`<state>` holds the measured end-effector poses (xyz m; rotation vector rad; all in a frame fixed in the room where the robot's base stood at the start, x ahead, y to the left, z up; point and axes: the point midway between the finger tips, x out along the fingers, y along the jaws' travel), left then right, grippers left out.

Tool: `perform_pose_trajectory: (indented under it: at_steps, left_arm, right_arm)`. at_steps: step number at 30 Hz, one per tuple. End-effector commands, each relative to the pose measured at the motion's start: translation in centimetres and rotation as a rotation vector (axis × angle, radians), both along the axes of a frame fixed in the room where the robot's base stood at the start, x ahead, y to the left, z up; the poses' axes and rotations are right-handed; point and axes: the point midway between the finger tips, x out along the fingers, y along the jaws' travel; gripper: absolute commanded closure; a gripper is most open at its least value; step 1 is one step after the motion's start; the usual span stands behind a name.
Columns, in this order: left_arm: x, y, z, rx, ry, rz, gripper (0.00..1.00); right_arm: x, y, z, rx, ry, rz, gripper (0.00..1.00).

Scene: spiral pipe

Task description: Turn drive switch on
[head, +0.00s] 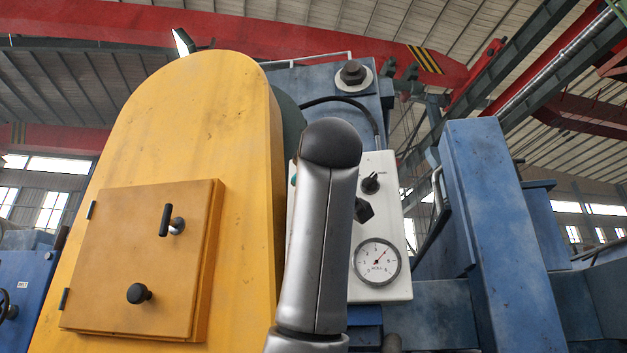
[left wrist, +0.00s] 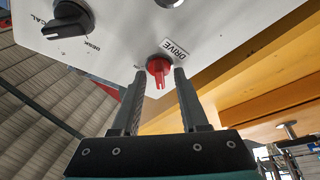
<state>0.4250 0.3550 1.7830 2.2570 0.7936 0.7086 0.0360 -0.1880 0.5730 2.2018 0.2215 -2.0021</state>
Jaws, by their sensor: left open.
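The red drive switch (left wrist: 158,68) sits on a white panel (left wrist: 225,18) in the left wrist view, beside a DRIVE label (left wrist: 175,48). My left gripper (left wrist: 159,76) is open, with one finger on each side of the switch in the picture. The switch's red grip points down between the fingertips; I cannot tell whether either finger touches it. In the head view the white panel (head: 397,225) is partly covered by my grey arm, which hides the drive switch and most of the gripper. My right gripper is in neither view.
The panel carries a black knob (head: 371,183) and a round gauge (head: 377,262). A black selector knob (left wrist: 68,20) also shows in the left wrist view. A yellow housing (head: 245,130) stands close on the left, and a blue post (head: 495,220) on the right.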

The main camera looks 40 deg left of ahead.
Motion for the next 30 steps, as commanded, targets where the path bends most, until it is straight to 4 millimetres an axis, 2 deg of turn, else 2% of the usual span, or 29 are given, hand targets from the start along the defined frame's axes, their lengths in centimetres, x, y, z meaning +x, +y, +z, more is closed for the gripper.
perform_pose_trajectory:
  at_steps: [3,15,30]
  left_arm:
    - [0.00,0.00,-0.03,0.000,0.000,0.000,0.56]
    - [-0.04,-0.02,-0.01,-0.001,0.000,0.001,1.00]
    - [-0.07,0.00,-0.11,0.044,0.024,0.001,1.00]
  right_arm:
    - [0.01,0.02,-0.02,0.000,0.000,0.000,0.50]
    - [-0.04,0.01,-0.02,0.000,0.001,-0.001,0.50]
    - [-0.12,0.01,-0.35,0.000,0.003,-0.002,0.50]
